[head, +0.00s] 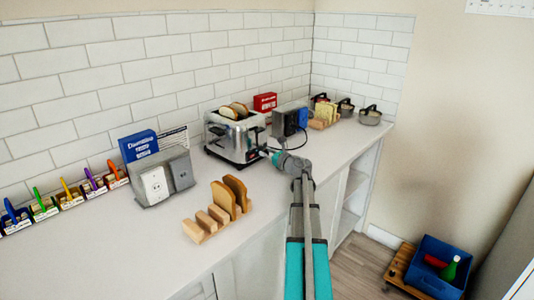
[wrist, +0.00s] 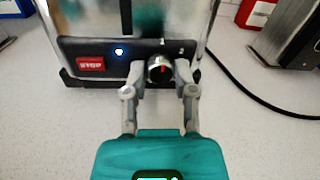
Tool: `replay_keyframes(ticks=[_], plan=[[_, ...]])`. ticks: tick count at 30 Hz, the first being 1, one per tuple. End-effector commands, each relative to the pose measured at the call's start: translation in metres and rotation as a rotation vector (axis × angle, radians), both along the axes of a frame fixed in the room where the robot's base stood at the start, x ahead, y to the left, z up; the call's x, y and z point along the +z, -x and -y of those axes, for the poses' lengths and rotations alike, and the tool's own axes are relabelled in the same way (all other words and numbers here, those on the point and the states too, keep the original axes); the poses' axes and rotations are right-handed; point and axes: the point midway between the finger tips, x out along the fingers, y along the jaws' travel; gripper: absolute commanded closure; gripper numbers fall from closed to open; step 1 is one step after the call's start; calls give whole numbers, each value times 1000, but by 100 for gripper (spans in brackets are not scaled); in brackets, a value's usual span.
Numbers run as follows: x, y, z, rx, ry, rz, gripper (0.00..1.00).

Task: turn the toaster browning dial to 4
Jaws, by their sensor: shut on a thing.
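The toaster (head: 233,137) is a silver box with bread slices (head: 234,111) in its top. It stands on the counter near the tiled wall. In the wrist view its black front panel (wrist: 100,59) carries a red label (wrist: 90,65), a lit blue-white light (wrist: 119,52) and the browning dial (wrist: 159,69). The dial is a round knob with a red mark that points near the top. My gripper (wrist: 160,77) is shut on the dial, with one finger on each side. In the head view my gripper (head: 268,153) reaches the toaster's lower right front.
A wooden rack with toast (head: 213,220) stands on the counter left of my arm. A dark cable (wrist: 245,88) curves over the counter right of the toaster. Another appliance (head: 289,120) stands farther right.

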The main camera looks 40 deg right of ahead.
Motion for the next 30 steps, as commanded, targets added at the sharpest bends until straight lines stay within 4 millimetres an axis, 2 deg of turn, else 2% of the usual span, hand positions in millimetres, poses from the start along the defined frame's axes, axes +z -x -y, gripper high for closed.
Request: replay_keyframes(ticks=[11, 30], plan=[[0, 1, -4, 10, -232, -19, 100], [0, 1, -5, 10, -830, -68, 100]])
